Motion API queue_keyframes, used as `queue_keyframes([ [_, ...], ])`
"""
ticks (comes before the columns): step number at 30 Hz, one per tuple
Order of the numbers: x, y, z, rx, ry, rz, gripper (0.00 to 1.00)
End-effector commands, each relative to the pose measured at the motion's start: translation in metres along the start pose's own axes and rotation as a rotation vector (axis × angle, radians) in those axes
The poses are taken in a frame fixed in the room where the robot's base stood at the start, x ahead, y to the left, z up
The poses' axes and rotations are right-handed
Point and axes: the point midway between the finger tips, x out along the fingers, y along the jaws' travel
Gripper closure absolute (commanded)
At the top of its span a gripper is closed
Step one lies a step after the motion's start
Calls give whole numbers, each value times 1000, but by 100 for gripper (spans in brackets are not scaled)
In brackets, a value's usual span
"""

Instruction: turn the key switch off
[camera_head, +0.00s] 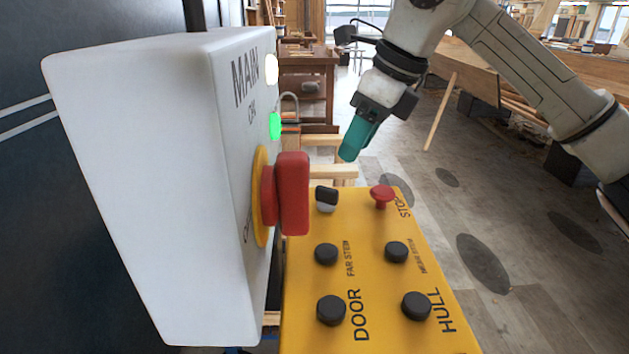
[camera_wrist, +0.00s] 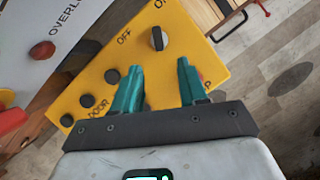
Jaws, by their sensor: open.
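The key switch (camera_head: 326,198) is a small silver knob with a black handle near the far left corner of the yellow panel (camera_head: 300,285). The wrist view shows the key switch (camera_wrist: 158,38) ahead of my fingertips, with OFF printed to its left and a partly cut-off label above. Its handle looks roughly upright in that view, but I cannot tell its exact setting. My gripper (camera_head: 346,155) is above the panel's far end; in the wrist view my gripper (camera_wrist: 160,66) has its two teal fingers apart with nothing between them. It is not touching the switch.
A red STOP button (camera_head: 382,195) sits right of the switch. Several black buttons are nearer. A grey-white MAIN box (camera_head: 160,170) with a protruding red handle (camera_head: 292,195) stands close on the left. The floor on the right is open.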

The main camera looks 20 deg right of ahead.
Motion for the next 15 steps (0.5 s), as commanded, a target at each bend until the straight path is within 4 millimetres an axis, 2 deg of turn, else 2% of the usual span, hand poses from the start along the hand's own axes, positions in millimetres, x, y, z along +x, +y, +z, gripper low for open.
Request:
queue_keyframes([
  [15,85,3,1,-1,-4,9,57],
])
